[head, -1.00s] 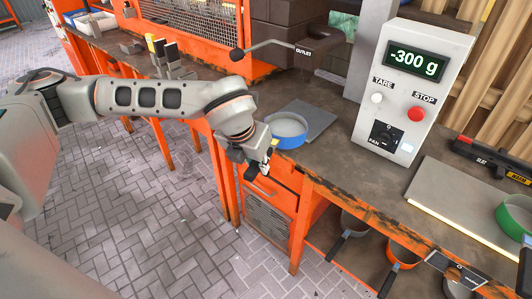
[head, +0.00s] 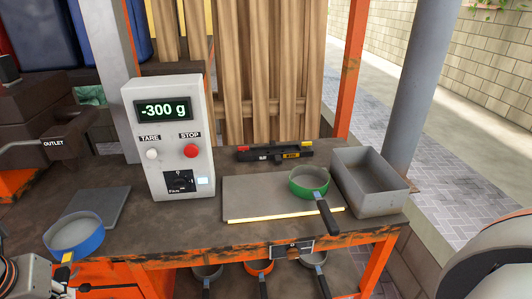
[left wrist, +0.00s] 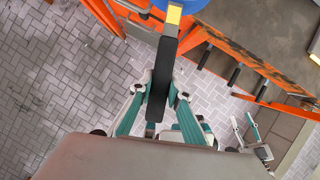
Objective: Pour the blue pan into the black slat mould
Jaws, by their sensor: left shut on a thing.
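The blue pan (head: 75,236) is at the left of the head view, by the bench's front edge, overlapping a corner of the grey plate (head: 103,205). Its inside looks pale grey. My left gripper (head: 62,277) is at the lower left corner, shut on the pan's handle. In the left wrist view the fingers (left wrist: 160,90) close around the black handle (left wrist: 165,65), and a bit of blue pan (left wrist: 183,5) shows at the top. A long black labelled piece (head: 275,153), apparently the slat mould, lies behind the grey board. My right gripper is out of view.
The scale box (head: 172,125) reads -300 g. A green pan (head: 309,182) sits on the grey board (head: 250,198), its handle over the front edge. A grey open bin (head: 370,183) is at the right. Several pans hang below the bench. The outlet (head: 55,146) is far left.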

